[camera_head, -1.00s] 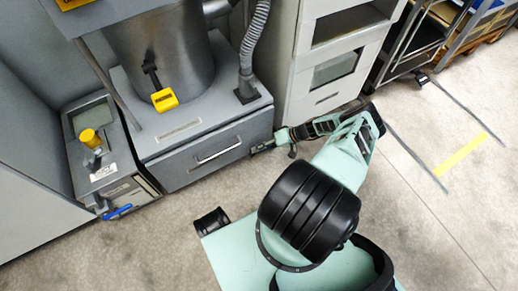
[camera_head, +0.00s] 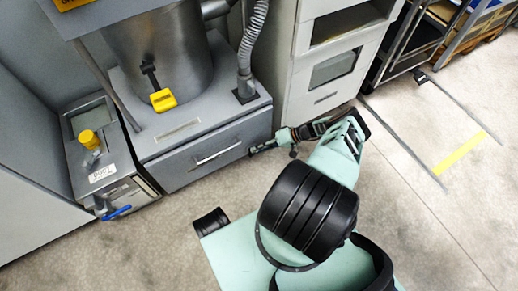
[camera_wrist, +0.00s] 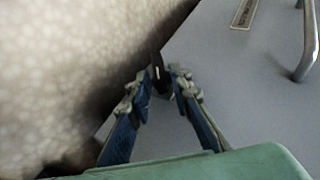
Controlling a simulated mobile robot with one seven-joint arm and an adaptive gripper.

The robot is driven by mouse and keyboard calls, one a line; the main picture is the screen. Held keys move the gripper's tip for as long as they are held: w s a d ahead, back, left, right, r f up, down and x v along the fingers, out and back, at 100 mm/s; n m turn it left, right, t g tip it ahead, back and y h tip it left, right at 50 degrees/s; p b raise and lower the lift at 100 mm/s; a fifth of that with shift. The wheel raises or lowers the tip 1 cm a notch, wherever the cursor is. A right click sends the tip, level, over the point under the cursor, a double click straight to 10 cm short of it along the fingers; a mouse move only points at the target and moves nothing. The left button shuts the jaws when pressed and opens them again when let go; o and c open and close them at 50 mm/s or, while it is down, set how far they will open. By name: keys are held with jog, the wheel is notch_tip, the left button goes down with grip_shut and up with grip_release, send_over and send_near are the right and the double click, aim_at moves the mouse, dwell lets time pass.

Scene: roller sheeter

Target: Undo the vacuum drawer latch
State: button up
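The grey drawer (camera_head: 182,168) with its bar handle (camera_head: 217,154) is shut under the steel cylinder in the head view. My gripper (camera_head: 254,151) is at the drawer's right front edge. In the wrist view the drawer front (camera_wrist: 232,85) fills the right side, with part of the handle (camera_wrist: 308,45). A small dark piece (camera_wrist: 157,72), seemingly the latch, stands at the drawer's edge between the fingertips of my gripper (camera_wrist: 160,82). The fingers are apart, with a narrow gap around it. I cannot tell whether either finger touches it. The latch is too small to make out in the head view.
A grey box (camera_head: 113,183) with a yellow knob and a blue lever (camera_head: 117,213) stands left of the drawer. A pale cabinet (camera_head: 330,75) stands behind my gripper. A rack (camera_head: 410,45) is at the back right. The floor at right is clear.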

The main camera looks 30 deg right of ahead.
jog(key=shift+o, duration=0.8)
jog(key=shift+w+a, duration=0.1)
jog(key=shift+a, duration=0.05)
jog(key=v, duration=1.2)
